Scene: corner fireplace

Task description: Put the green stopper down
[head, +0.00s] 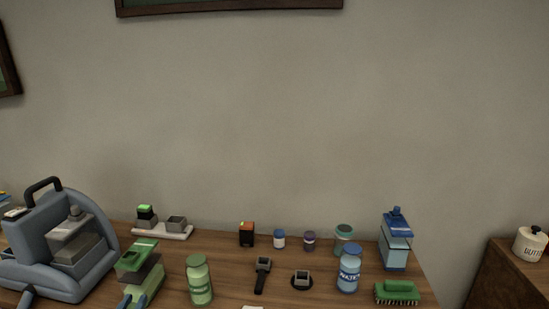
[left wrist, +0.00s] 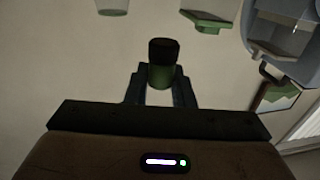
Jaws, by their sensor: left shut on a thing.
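My left gripper (left wrist: 162,90) is in the left wrist view, with its two dark fingers closed on the green stopper (left wrist: 161,77). The stopper is a short cylinder, green near the fingers with a dark, nearly black far end. The fingers hide part of its sides. Pale wall shows behind it, and it touches nothing else that I can see there. My right gripper is in neither view.
The wooden table (head: 220,268) carries a blue-grey machine (head: 93,271), a green-topped container (head: 140,247), a green jar (head: 199,280), a dark watch (head: 261,275), a blue bottle (head: 348,270) and a green brush (head: 397,292). Some bare wood shows between the green jar and watch.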

